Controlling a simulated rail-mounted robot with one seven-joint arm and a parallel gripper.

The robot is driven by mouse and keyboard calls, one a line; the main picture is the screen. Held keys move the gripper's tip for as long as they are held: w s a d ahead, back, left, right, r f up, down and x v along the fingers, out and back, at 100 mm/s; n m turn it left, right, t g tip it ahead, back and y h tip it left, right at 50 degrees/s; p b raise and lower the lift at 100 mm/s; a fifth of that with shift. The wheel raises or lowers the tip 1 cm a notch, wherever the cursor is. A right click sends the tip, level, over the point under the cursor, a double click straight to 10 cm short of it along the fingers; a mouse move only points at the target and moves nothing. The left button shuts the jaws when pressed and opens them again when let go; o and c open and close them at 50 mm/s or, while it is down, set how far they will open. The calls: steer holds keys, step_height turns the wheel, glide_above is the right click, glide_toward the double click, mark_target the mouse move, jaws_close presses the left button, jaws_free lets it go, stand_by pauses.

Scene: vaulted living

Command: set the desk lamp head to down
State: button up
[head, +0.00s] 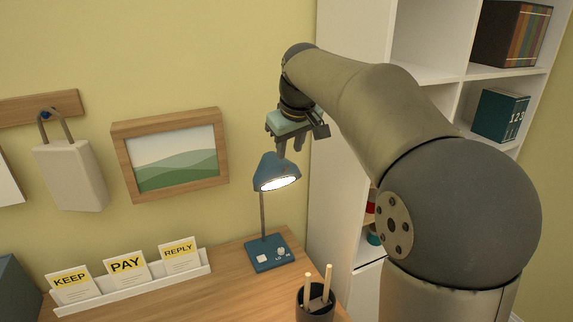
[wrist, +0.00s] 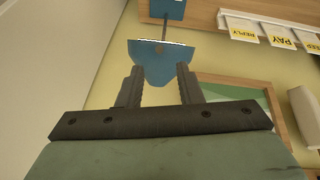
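The desk lamp has a blue conical head (head: 268,168), a thin stem and a square blue base (head: 268,255) on the desk. Its head is tilted, with the glowing opening turned downward and toward the viewer. My gripper (head: 290,149) hangs just above the head in the head view, fingers pointing down. In the wrist view, my gripper's (wrist: 160,80) two fingers are spread apart. The narrow top of the lamp head (wrist: 160,62) shows between or just beyond the fingertips; I cannot tell if they touch it.
A pen cup (head: 315,304) stands at the desk's front right. A white card holder (head: 135,284) with KEEP, PAY and REPLY cards lies left. A framed picture (head: 172,157) and a hanging bag (head: 70,175) are on the wall. A white shelf (head: 340,130) rises close at right.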

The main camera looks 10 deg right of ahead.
mark_target(275, 166)
steer(key=x, duration=0.7)
steer(key=shift+w+f+p, duration=0.1)
steer(key=shift+f+p, duration=0.1)
steer(key=shift+p, duration=0.15)
jaws_close()
